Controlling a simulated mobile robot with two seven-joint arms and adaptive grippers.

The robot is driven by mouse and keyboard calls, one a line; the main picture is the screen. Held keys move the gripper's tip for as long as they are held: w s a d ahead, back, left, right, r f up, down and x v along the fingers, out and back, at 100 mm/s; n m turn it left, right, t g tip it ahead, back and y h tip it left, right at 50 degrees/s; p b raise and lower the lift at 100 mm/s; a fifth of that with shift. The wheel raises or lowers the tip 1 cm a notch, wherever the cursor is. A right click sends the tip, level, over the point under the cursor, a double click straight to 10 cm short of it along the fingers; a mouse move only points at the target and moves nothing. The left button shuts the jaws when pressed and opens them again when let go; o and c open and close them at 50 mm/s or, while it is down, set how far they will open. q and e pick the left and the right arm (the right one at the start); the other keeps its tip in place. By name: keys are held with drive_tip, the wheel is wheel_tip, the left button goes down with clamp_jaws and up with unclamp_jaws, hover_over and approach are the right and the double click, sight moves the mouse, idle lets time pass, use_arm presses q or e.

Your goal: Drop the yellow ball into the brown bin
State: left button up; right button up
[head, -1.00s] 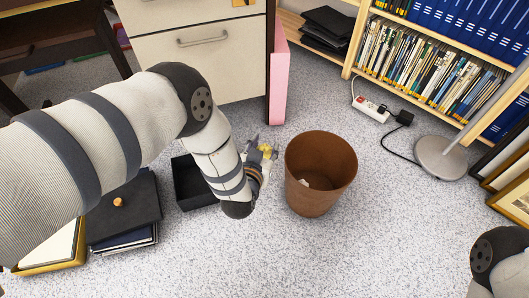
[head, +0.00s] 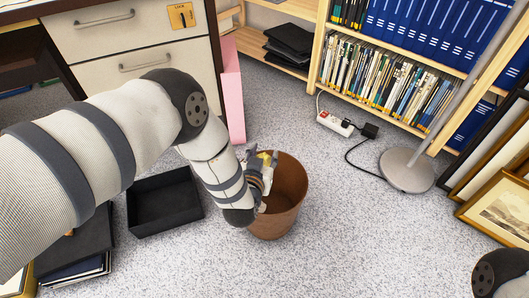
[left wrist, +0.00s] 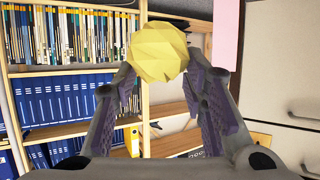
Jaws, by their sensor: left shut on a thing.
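The yellow ball (left wrist: 158,52) is faceted and sits between the fingertips of my left gripper (left wrist: 160,75) in the left wrist view. The left gripper is shut on it. In the head view the left gripper (head: 262,168) is at the left side of the brown bin (head: 285,200), and a bit of yellow shows at its tip. The gripper covers part of the bin's left rim; I cannot tell how high above the rim the ball is. My right gripper is not in view; only part of my right arm shows at the lower right corner.
A black open tray (head: 165,205) lies left of the bin. Dark books or boxes (head: 80,245) are stacked at lower left. A drawer cabinet (head: 140,50), bookshelf (head: 385,80), power strip (head: 335,123), lamp base (head: 407,170) and framed prints (head: 500,215) surround clear speckled floor.

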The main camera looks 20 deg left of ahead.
use_arm(q)
wheel_tip(320, 180, down, 4)
drive_tip(key=shift+r+b, duration=0.25)
drive_tip(key=shift+b, duration=0.6)
drive_tip(key=shift+r, duration=0.1)
drive_tip(key=shift+r, duration=0.1)
drive_tip(key=o, duration=0.8)
drive_tip(key=v, duration=1.2)
drive_tip(key=shift+d, duration=0.1)
